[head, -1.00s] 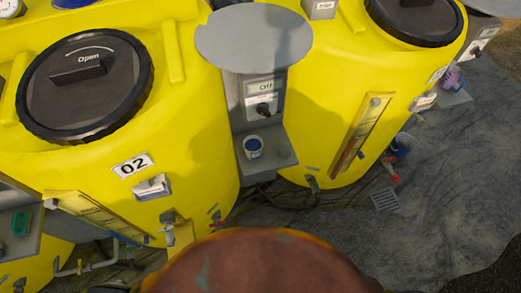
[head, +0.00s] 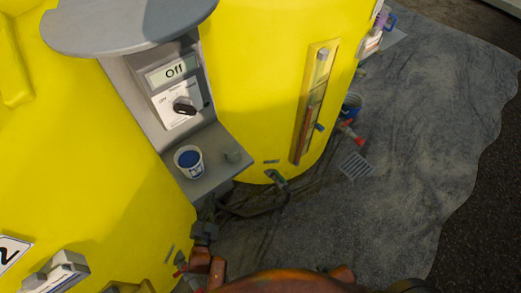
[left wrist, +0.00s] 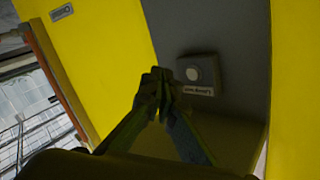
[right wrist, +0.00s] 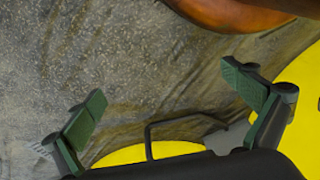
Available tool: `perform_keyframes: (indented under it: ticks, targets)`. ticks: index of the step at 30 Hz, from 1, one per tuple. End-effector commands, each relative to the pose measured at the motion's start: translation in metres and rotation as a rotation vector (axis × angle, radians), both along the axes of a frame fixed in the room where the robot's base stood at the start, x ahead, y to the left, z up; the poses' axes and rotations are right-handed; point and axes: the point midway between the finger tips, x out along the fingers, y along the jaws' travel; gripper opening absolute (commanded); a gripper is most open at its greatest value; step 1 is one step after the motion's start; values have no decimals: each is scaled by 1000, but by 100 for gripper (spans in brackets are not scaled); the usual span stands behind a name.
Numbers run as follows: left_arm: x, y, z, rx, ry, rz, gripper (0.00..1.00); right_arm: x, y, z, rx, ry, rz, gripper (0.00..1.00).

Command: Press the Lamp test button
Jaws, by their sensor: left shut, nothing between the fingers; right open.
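The Lamp test button is a pale round button (left wrist: 194,73) in a dark square box on a grey panel, in the left wrist view. A white label (left wrist: 198,91), which appears upside down, sits at the box's lower edge. My left gripper (left wrist: 158,84) is shut and empty, its tips just left of the button in the picture. I cannot tell how far the tips are from the panel. My right gripper (right wrist: 168,102) is open and empty over the ground. I cannot make out the button in the head view.
A grey post between yellow tanks (head: 262,90) carries an "Off" display (head: 174,70), a black rotary knob (head: 184,106) and a shelf (head: 214,150) with a blue-filled cup (head: 189,160). A round grey plate (head: 130,22) overhangs it. Open ground (head: 420,150) lies right, with a drain grate (head: 355,165).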

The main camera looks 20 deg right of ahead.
Motion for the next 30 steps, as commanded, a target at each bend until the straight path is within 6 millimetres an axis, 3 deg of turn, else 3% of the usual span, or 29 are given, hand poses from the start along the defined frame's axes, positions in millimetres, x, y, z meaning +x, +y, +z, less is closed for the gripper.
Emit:
perform_keyframes:
  ticks: [1, 6, 12, 19, 30]
  targets:
    - [5, -8, -8, -3, -31, -10, 0, -3, 1, -9, 5, 13, -2, 100]
    - [21, -30, 16, -5, -155, -37, 0, -3, 3, 1, 16, 28, -5, 100]
    - [28, -42, 37, -5, -243, -53, 0, -3, 4, 12, 23, 35, -6, 100]
    - [30, -46, 47, -6, -271, -55, 0, -2, -2, 18, 24, 35, -7, 100]
    - [35, -44, 46, -5, -270, -56, 0, 0, 0, 14, 30, 24, -6, 100]
